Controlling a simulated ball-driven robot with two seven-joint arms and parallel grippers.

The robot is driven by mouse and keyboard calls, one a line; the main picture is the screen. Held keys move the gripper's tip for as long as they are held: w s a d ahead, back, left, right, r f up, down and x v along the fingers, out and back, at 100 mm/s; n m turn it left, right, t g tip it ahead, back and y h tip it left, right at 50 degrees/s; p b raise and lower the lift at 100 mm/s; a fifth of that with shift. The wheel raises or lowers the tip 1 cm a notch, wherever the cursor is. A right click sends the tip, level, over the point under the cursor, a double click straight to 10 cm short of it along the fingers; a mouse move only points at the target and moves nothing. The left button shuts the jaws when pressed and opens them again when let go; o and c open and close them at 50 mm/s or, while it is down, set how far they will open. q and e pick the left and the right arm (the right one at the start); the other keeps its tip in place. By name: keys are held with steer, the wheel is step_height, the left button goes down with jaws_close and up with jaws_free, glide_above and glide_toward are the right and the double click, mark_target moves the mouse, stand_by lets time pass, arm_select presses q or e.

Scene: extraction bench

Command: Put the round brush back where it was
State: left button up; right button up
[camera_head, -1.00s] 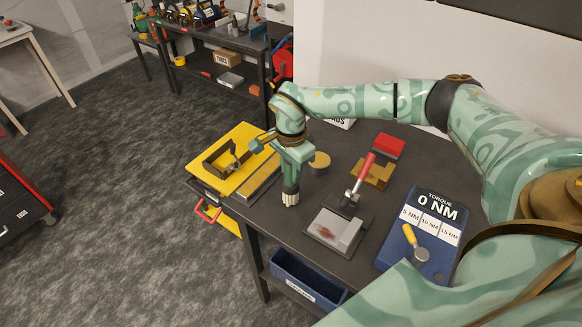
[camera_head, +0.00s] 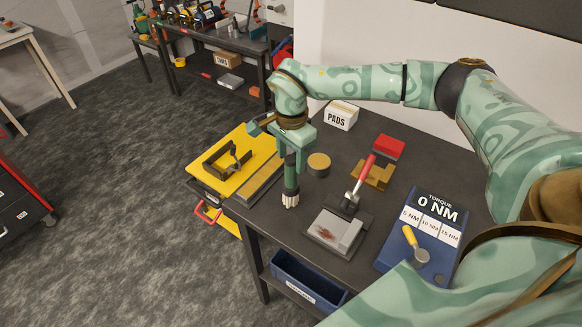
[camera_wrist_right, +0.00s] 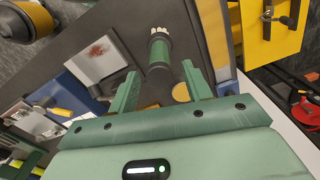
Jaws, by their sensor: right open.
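The round brush (camera_head: 291,183) has a dark green cylindrical handle and pale bristles, at the bench's left front in the head view. Its bristle end points toward the bench's front edge. My right gripper (camera_head: 292,160) is over its handle end and partly hides it. In the right wrist view the brush (camera_wrist_right: 159,52) shows beyond and between the two spread fingers (camera_wrist_right: 160,80), with a gap on both sides. The right gripper is open and holds nothing. I cannot tell surely whether the brush touches the bench.
A yellow tray (camera_head: 209,172) with a black bracket lies left of the brush. A tan-topped round piece (camera_head: 318,162) stands close behind. A rusty plate (camera_head: 328,233), a red-handled tool (camera_head: 360,180) and a blue torque tester (camera_head: 392,258) are to the right. A PADS box (camera_head: 341,116) is at the back.

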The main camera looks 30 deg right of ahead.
step_height(320, 180, up, 7)
steer(key=shift+r, duration=0.1)
